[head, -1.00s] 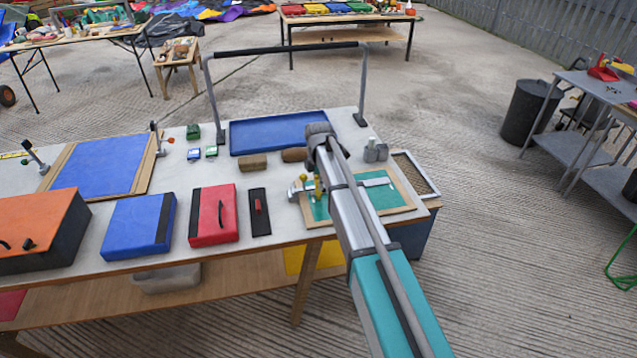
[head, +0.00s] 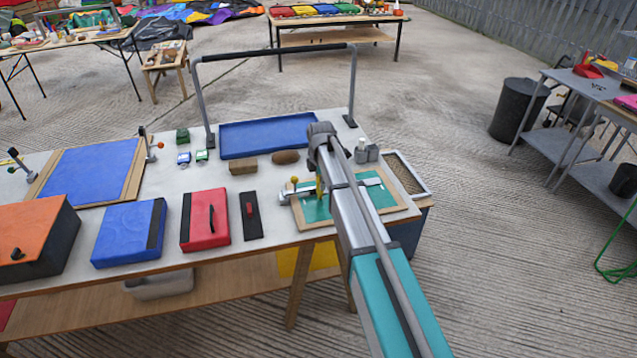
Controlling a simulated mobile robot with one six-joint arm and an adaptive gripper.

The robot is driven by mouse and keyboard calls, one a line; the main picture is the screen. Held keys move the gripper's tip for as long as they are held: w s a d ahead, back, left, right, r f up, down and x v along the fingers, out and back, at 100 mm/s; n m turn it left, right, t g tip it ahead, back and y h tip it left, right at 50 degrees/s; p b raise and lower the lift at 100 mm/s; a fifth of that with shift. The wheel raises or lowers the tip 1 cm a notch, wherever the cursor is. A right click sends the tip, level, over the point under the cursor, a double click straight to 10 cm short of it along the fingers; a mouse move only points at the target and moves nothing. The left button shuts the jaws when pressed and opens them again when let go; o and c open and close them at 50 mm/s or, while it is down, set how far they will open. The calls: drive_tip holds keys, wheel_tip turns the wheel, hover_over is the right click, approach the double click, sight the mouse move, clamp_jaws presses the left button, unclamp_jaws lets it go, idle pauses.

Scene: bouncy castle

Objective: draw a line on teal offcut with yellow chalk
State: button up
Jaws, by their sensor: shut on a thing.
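The teal offcut (head: 383,196) lies on a wood-edged board (head: 408,213) at the right end of the worktable. My arm crosses in front of it and hides its middle. My gripper (head: 320,186) is low over the left part of the offcut, mostly hidden behind my arm. A narrow yellow piece, the yellow chalk (head: 319,188), shows at it, pointing down. I cannot tell whether its tip touches the teal surface. No drawn line can be made out. A metal clamp with a yellow knob (head: 294,180) sits at the offcut's left edge.
A black plate with a red handle (head: 249,211), a red case (head: 205,220) and a blue case (head: 128,232) lie left. Behind are brown blocks (head: 243,167), a blue tray (head: 240,140) and a grey upright frame (head: 352,85). Small grey containers (head: 367,152) stand behind the offcut.

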drive_tip(key=shift+d, duration=0.1)
drive_tip(key=shift+w+d+f, duration=0.1)
drive_tip(key=shift+w+d, duration=0.15)
drive_tip(key=shift+d, duration=0.6)
drive_tip(key=shift+w+d, duration=0.2)
drive_tip(key=shift+d, duration=0.6)
drive_tip(key=shift+w+d, duration=0.2)
drive_tip(key=shift+d, duration=0.65)
drive_tip(key=shift+w+d, duration=0.2)
drive_tip(key=shift+d, duration=0.65)
drive_tip(key=shift+d, duration=0.1)
drive_tip(key=shift+w+d, duration=0.25)
drive_tip(key=shift+d, duration=0.55)
drive_tip(key=shift+w+d, duration=0.2)
drive_tip(key=shift+d, duration=0.6)
drive_tip(key=shift+w+d, duration=0.25)
drive_tip(key=shift+d, duration=0.6)
drive_tip(key=shift+w+d, duration=0.2)
drive_tip(key=shift+d, duration=0.65)
